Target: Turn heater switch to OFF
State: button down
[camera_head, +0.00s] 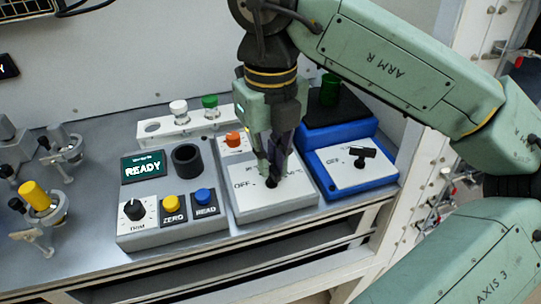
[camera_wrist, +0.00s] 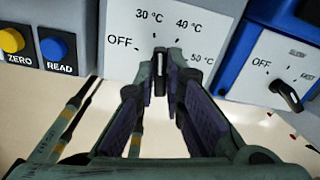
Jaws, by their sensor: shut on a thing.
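The heater switch is a small black knob (camera_wrist: 161,68) on a white panel (camera_wrist: 120,18) marked OFF, 30 °C, 40 °C and 50 °C. In the wrist view its bar stands roughly upright, between the 30 and 40 °C labels; the fingers partly hide it, so its exact setting is hard to tell. In the head view the knob (camera_head: 271,184) sits on the grey middle unit (camera_head: 253,212). My gripper (camera_head: 271,176) points down at the panel, shut on this knob. In the wrist view its two fingers flank the knob. OFF is on the left of the dial.
A blue unit (camera_head: 376,189) with its own OFF dial and black knob (camera_wrist: 287,96) stands close on the right. On the left is a grey unit with a READY display (camera_head: 143,167), yellow ZERO (camera_head: 171,203) and blue READ (camera_head: 204,196) buttons.

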dwell(0.3)
jog(key=shift+f+n+b, duration=0.2)
jog(key=shift+n+b, duration=0.35)
jog(key=shift+n, duration=0.15)
jog(key=n+b, duration=0.1)
jog(key=n, duration=0.2)
jog(key=shift+r, duration=0.2)
jog(key=c, duration=1.7)
grip_release()
jog(key=shift+r, duration=0.1)
notch_tip(320, 180, up, 12)
jog(key=shift+f, duration=0.1)
jog(key=shift+s, duration=0.1)
